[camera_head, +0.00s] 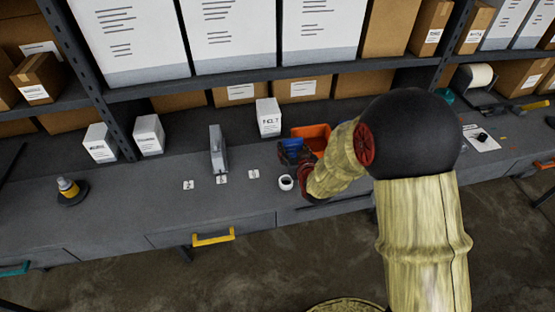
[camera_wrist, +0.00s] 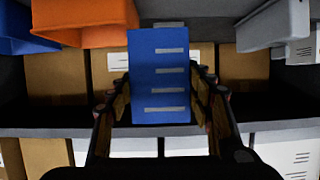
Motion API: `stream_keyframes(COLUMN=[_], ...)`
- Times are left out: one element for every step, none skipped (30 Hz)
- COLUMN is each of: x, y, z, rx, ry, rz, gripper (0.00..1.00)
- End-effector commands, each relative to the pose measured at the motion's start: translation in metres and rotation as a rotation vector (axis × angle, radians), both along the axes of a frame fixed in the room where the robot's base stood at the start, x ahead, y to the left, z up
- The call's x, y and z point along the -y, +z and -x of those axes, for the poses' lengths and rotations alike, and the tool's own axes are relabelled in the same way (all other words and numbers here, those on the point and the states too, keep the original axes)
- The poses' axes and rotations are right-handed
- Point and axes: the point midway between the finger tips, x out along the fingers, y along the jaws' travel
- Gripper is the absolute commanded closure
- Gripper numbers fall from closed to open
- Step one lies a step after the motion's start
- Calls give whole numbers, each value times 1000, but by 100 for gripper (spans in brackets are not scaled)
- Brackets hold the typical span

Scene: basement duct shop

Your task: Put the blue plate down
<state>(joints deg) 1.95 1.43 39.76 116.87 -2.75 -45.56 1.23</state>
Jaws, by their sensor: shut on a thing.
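The blue plate (camera_wrist: 158,78) is a flat rectangle with several pale grey stripes, upright in the wrist view between my two fingers. My gripper (camera_wrist: 160,105) is shut on it, with one finger along each side. In the head view, my gripper (camera_head: 291,163) is over the bench in front of the orange bin, and a dark blue shape (camera_head: 289,148), seemingly the plate, shows at its tip. My arm hides part of the bench there. I cannot tell whether the plate's far edge touches anything.
An orange bin (camera_head: 314,134) stands behind my gripper. A white box (camera_head: 268,117) is behind. The shelf (camera_head: 240,78) overhangs the back.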

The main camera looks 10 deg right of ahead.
Motion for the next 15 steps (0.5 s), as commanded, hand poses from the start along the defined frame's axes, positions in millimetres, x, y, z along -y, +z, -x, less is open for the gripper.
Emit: stream_keyframes(x=[-11, -16, -23, -27, -29, -34, -37, -39, -43, -46, -48, -50, -51, -52, -54], y=[-7, -9, -14, -17, -25, -33, -37, -42, -48, -52, -55, -59, -61, -63, -64], z=[-8, -13, -18, -22, -25, -28, -31, -34, -37, -40, -42, -44, -46, -47, -48], rx=[-2, -2, -2, -3, -5, -5, -4, -4, -4, -3, -1, -1, -1, 0, 0], ry=[5, 3, 4, 4, 2, 2, 2, 1, 1, 1, 1, 0, 0, -1, -1], rz=[-1, -1, -1, 0, 0, -1, 0, 0, 0, 0, 0, 0, 0, 0, 0], gripper=[73, 73, 73, 73, 73, 73, 73, 73, 73, 73, 73, 73, 73, 73, 73])
